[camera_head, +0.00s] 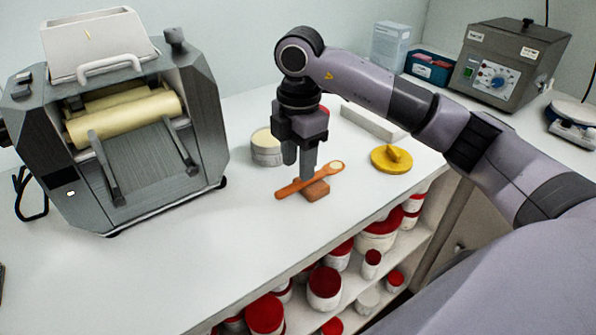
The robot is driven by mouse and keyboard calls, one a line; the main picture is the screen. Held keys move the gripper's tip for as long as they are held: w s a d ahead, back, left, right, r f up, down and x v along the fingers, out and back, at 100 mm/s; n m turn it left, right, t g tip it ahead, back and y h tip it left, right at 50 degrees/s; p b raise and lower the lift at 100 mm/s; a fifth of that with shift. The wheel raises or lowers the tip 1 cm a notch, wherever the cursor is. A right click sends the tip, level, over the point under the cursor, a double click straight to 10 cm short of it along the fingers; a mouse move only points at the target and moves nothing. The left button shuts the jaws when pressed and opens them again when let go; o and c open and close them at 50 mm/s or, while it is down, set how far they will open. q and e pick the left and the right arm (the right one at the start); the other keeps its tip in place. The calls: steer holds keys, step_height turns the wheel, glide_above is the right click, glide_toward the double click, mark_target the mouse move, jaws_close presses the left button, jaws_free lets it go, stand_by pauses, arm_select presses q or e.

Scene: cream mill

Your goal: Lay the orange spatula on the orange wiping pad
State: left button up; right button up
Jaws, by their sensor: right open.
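The orange spatula (293,187) lies diagonally across the orange wiping pad (318,190), its handle reaching out to the left and its pale-tipped end to the upper right. It appears to rest on the pad, though the exact contact is hard to see. My right gripper (298,170) points down right at the spatula and pad, its jaws open. One finger reaches down to the spatula's middle; whether it touches cannot be told. My left gripper is not in view.
A roller mill (130,130) stands at left. A grey control box (505,65) is at back right. Red-lidded jars (325,285) fill the shelf below. The front left counter is clear.

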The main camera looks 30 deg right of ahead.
mark_target(299, 183)
step_height(299, 183, up, 9)
steer(key=shift+f+p, duration=0.15)
steer(key=shift+p, duration=0.25)
stand_by(0.4)
